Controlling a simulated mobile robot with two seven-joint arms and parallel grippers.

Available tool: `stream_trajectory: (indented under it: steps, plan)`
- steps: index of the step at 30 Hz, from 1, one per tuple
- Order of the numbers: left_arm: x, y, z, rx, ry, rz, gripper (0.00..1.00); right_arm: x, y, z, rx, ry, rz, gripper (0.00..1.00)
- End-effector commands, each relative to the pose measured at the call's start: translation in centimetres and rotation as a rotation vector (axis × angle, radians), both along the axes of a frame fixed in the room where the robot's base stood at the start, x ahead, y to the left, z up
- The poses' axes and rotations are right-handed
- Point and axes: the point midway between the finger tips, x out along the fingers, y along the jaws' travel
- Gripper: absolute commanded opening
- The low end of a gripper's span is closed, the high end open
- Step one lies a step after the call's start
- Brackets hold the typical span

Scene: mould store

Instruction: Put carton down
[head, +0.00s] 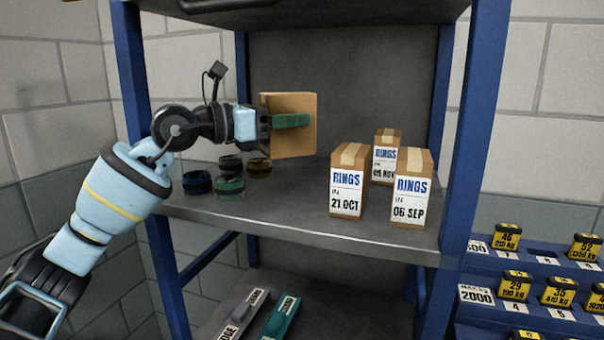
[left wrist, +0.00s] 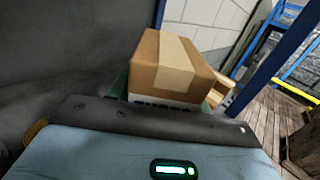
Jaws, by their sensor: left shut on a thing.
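A brown carton (head: 293,138) is held up above the shelf (head: 280,218) in the head view, toward its left half. My left gripper (head: 291,121) is shut on it, with a green finger across the near side. In the left wrist view the carton (left wrist: 172,67) shows its taped top, and its printed label is mostly hidden by the gripper body. My right gripper does not show. Three cartons marked RINGS stand upright on the right part of the shelf: 21 OCT (head: 347,180), 06 SEP (head: 411,187) and one behind (head: 385,156), its date partly hidden.
Blue rack posts (head: 474,120) flank the shelf. The shelf is clear between the pots and the RINGS cartons. Yellow-black weights (head: 560,292) sit on a blue rack at right.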

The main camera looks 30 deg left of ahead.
Motion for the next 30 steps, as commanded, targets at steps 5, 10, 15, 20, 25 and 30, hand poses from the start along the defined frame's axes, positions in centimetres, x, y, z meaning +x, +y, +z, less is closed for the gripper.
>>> stream_trajectory:
  steps: [5,10,15,20,25,30]
  plan:
    - [0.1,0.0,-3.4,0.001,0.005,0.001,0.18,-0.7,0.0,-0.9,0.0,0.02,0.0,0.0]
    - [0.0,0.0,-4.3,0.0,0.0,0.0,0.18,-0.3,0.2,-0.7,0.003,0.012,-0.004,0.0]
    - [0.0,0.0,-4.8,0.001,0.001,0.001,0.18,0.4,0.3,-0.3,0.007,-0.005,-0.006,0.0]
    - [0.1,0.0,-7.2,0.0,0.006,0.0,0.18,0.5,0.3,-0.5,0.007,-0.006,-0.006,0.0]
    - [0.0,0.0,-8.5,0.001,0.001,0.001,0.18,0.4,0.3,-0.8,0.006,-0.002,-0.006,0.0]
    - [0.0,0.0,-8.4,0.0,-0.002,0.0,0.18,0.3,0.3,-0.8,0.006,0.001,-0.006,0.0]
